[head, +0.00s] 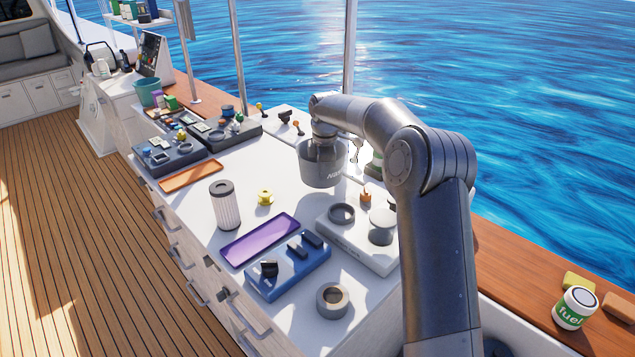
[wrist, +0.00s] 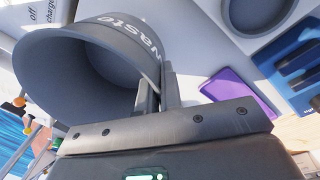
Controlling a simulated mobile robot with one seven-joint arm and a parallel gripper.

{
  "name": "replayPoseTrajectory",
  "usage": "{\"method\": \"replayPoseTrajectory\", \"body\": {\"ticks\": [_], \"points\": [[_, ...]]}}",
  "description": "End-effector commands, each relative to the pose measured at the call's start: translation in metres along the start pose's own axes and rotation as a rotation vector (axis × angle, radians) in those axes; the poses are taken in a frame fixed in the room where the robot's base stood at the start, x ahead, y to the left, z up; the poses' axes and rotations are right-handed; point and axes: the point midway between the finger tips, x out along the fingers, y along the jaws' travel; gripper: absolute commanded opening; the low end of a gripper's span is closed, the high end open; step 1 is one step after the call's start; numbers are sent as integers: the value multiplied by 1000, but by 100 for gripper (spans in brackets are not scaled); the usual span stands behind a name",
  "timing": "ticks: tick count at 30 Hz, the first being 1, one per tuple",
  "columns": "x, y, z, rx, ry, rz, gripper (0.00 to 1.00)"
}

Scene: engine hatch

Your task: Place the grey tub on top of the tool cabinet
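The grey tub (head: 322,168) hangs in the head view above the white top, its opening facing up. In the wrist view the tub (wrist: 75,75) fills the upper left, with "waste" printed on its side. My gripper (wrist: 157,88) is shut on the tub's wall, with one finger inside and one outside. In the head view my gripper is mostly hidden by my arm and the tub. The white cabinet with drawers (head: 182,222), which looks like the tool cabinet, stands below. I cannot tell the exact gap beneath the tub.
The top holds a white ribbed filter (head: 225,207), a purple tray (head: 259,240), a blue holder (head: 288,272), a grey ring (head: 332,300), a yellow part (head: 265,198) and an orange tray (head: 191,175). A light grey fixture (head: 350,240) stands right.

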Motion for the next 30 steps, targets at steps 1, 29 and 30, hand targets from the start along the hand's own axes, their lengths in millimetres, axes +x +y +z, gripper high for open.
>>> {"method": "replayPoseTrajectory", "body": {"ticks": [1,29,30], "points": [[3,3,-5,-1,0,2,0],[51,-1,-11,0,-1,1,11],[51,-1,-11,0,-1,1,14]]}}
